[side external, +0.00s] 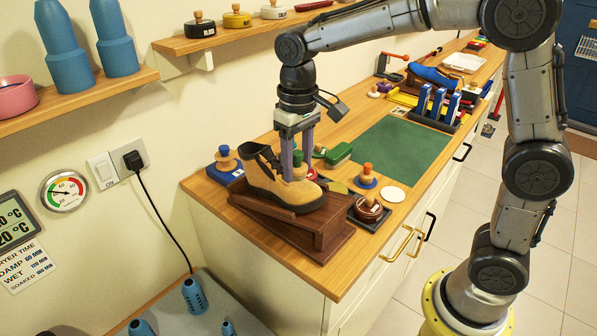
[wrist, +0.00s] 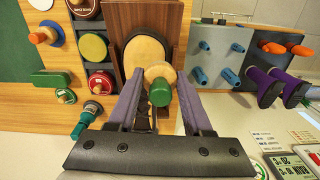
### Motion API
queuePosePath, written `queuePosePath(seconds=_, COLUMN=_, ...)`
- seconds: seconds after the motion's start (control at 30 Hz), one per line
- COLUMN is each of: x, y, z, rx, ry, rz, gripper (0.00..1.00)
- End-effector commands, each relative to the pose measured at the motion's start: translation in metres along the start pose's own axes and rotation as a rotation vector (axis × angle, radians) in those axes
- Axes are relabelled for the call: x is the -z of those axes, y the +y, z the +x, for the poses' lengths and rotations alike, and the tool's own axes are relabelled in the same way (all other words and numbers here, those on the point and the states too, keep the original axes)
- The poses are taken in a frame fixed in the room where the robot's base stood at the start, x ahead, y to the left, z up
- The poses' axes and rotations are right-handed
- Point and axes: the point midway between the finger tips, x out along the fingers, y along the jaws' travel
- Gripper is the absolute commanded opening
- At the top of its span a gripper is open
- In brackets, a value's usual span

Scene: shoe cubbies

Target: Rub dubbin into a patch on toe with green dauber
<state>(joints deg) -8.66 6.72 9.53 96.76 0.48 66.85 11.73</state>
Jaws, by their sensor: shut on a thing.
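A tan boot (side external: 262,178) with a dark collar rests on a brown wooden stand (side external: 318,228), its toe pointing right. My gripper (side external: 299,172) points down over the front of the boot, its purple fingers on either side of the green dauber (side external: 298,158). In the wrist view, the green dauber (wrist: 162,114) is between the fingers of my gripper (wrist: 158,78), with its pale round part over the boot (wrist: 147,50). I cannot tell whether the dauber touches the toe. A dark red tin (side external: 370,210) stands right of the boot; I cannot read its label.
A blue-based dauber with an orange knob (side external: 366,177) and a white disc (side external: 393,194) lie nearby. A green brush (side external: 338,153) is behind the boot. A green mat (side external: 402,152) leaves clear room further back.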

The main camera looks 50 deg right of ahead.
Motion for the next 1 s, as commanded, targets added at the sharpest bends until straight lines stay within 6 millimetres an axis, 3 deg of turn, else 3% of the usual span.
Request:
queuePosePath(seconds=0.43, x=0.000, y=0.000, z=-0.037, rx=0.000, ry=0.001, rz=0.000, gripper=0.06)
queuePosePath(seconds=1.0, x=0.000, y=0.000, z=-0.039, rx=0.000, ry=0.000, rz=0.000, gripper=0.06)
